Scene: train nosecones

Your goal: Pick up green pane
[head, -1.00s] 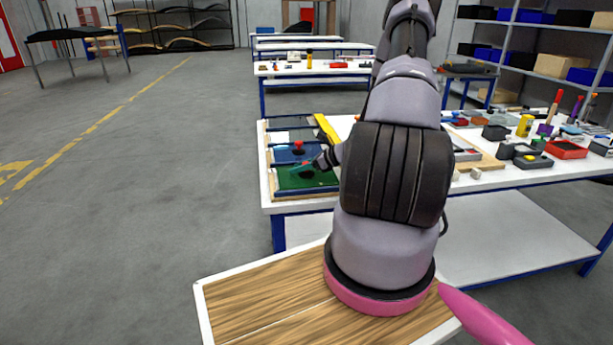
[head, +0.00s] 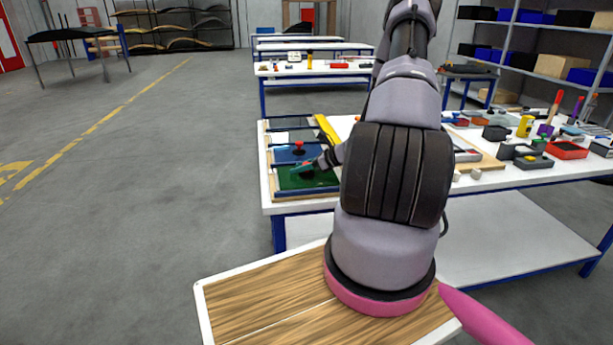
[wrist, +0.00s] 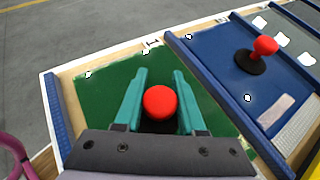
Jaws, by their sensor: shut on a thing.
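The green pane (wrist: 100,98) lies in the near compartment of a wooden rack with blue dividers; it also shows in the head view (head: 290,182). A red round knob (wrist: 160,102) stands on it. My gripper (wrist: 162,84) has teal fingers, one on each side of the knob, and is shut on it. In the head view my gripper (head: 303,168) reaches down over the pane from the right. The knob's base is partly hidden by the gripper body.
A blue pane (wrist: 225,62) with its own red knob (wrist: 265,46) lies in the neighbouring compartment. Blue dividers (wrist: 222,92) run between the compartments. Tools and small boxes crowd the white table (head: 555,172) at right.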

